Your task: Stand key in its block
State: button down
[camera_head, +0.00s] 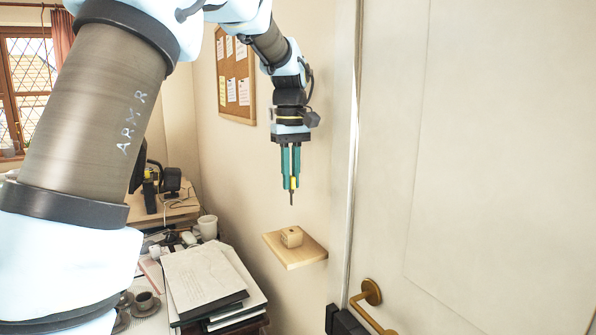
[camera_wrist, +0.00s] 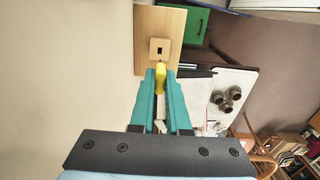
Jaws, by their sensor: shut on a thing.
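My gripper (camera_head: 291,180) is shut on the key (camera_head: 292,197), which points downward with its dark shaft below the fingertips. In the wrist view the key's yellow part (camera_wrist: 160,76) shows between the teal fingertips (camera_wrist: 160,82). The block (camera_head: 291,237) is a small wooden cube on a wooden wall shelf (camera_head: 309,251). In the wrist view the block (camera_wrist: 152,46) shows a dark slot in its top face. The key is above the block and apart from it in the head view. The key's lower end is hard to make out in the wrist view.
A white door (camera_head: 470,150) with a brass handle (camera_head: 371,292) stands to the right of the shelf. A corkboard (camera_head: 236,75) hangs on the wall behind.

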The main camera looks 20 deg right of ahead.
aim_at(291, 193)
jog(key=shift+f+b, duration=2.65)
jog(key=shift+f, duration=0.35)
jog(key=shift+f+b, duration=0.55)
jog(key=shift+f, duration=1.2)
jog(key=c, duration=0.8)
grip_release()
jog(key=shift+r, duration=0.1)
notch_tip(291, 193, up, 7)
jog(key=p, duration=0.6)
jog(key=shift+p, duration=0.3)
